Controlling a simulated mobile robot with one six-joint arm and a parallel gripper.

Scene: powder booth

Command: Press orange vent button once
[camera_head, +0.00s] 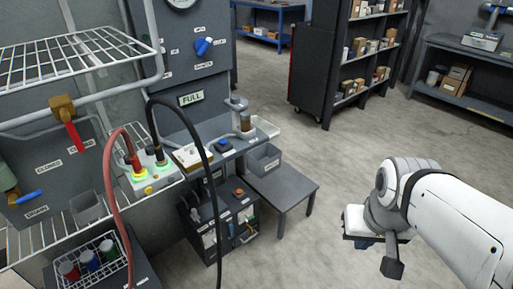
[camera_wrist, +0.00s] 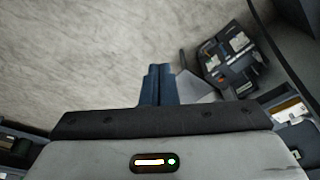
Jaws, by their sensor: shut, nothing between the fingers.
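A small orange piece (camera_head: 239,191) shows on top of a dark caddy (camera_head: 215,215) below the wall panel in the head view. It may be the orange vent button, but it is too small to tell and I cannot read a vent label. The caddy also shows at upper right in the wrist view (camera_wrist: 232,60). My gripper (camera_wrist: 158,72) has its blue fingers together, empty, pointing down over bare floor. In the head view my gripper (camera_head: 363,243) is at the right, well apart from the caddy and the panel.
A grey low table (camera_head: 285,186) stands between the caddy and my arm. A white box (camera_head: 150,175) with green-lit rings has red and black hoses. Wire racks (camera_head: 75,50) and a valve with red handle (camera_head: 72,130) are at left. Open floor lies around my gripper.

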